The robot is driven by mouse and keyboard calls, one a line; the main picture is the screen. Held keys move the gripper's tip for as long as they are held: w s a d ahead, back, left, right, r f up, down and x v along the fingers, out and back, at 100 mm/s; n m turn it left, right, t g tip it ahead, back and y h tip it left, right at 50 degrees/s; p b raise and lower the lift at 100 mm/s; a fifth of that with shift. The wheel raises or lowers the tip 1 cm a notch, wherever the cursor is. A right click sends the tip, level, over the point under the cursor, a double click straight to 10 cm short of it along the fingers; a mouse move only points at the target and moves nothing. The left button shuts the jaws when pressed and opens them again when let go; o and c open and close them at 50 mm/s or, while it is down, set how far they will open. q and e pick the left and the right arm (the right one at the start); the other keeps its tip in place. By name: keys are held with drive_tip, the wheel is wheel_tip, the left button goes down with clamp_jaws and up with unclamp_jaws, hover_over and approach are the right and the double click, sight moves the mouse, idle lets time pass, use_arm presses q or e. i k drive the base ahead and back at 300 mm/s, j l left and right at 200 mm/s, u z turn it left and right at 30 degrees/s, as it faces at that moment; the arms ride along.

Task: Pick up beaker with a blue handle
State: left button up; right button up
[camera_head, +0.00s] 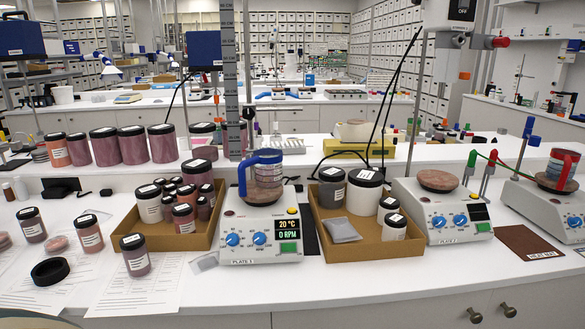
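A clear beaker (268,176) with a thick blue handle and blue upper band stands upright on the left hot plate (260,228), labelled PLATE 1. Its handle (242,176) is on its left side. The plate's display reads 20 °C and 0 RPM. Neither of my grippers is in view.
Cardboard trays of jars flank the beaker's plate, left (172,240) and right (366,250). A middle hot plate (440,215) stands right. Loose jars (135,256) and papers lie left; the front counter edge is mostly clear.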

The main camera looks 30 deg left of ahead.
sight(267, 161)
drive_tip(key=u, duration=1.25)
